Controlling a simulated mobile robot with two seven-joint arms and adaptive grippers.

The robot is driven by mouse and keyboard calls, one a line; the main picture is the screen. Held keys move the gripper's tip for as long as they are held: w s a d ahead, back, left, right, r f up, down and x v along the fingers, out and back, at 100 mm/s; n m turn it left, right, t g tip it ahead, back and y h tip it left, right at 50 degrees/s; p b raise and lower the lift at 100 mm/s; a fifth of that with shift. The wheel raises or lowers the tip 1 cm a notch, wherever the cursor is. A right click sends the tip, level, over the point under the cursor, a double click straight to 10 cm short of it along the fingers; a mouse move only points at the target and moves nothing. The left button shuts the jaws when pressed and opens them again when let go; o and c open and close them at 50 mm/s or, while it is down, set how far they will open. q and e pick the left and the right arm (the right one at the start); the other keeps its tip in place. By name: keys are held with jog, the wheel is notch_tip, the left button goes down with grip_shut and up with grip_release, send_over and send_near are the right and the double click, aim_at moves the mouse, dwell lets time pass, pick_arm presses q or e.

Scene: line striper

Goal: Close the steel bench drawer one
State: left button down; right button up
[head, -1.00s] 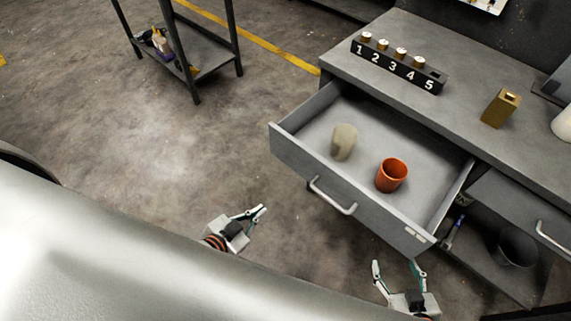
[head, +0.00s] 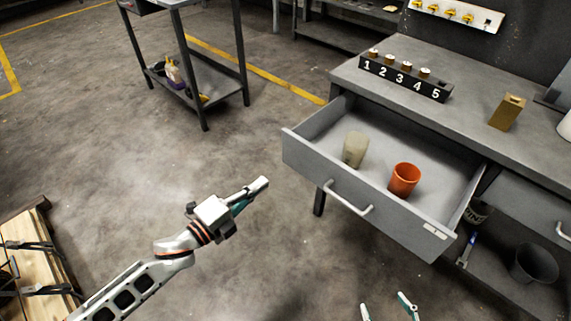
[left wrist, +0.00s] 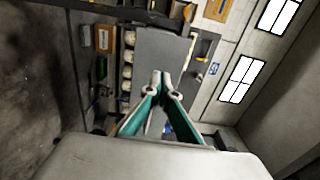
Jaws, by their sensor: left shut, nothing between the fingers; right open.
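The steel bench drawer (head: 385,222) stands pulled out from the grey bench, with a bar handle (head: 348,199) on its front. An orange cup (head: 404,179) and a beige cup (head: 355,149) stand inside it. My left gripper (head: 262,185) is shut and empty, to the left of the drawer front and apart from it. Its shut fingers also show in the left wrist view (left wrist: 161,80). My right gripper (head: 385,308) is open at the bottom edge, below the drawer front; only its fingertips show.
A numbered block (head: 404,78) and a brass block (head: 507,112) sit on the bench top (head: 465,100). A second drawer (head: 525,205) is at the right, above a dark bin (head: 534,263). A shelf cart (head: 205,85) stands at the back left.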

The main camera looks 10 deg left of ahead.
aim_at(296, 156)
pick_arm(q)
jog(key=x, duration=1)
jog(key=shift+w+d+f+b, duration=0.1)
jog(key=shift+w+b, duration=0.05)
jog(key=shift+b, duration=0.2)
jog(key=shift+w+d, duration=0.35)
jog(key=shift+w, duration=0.05)
pick_arm(e)
jog(key=shift+s+f, duration=0.3)
jog(key=shift+f, duration=0.25)
pick_arm(q)
jog(key=shift+w, duration=0.15)
pick_arm(e)
jog(key=shift+d, duration=0.15)
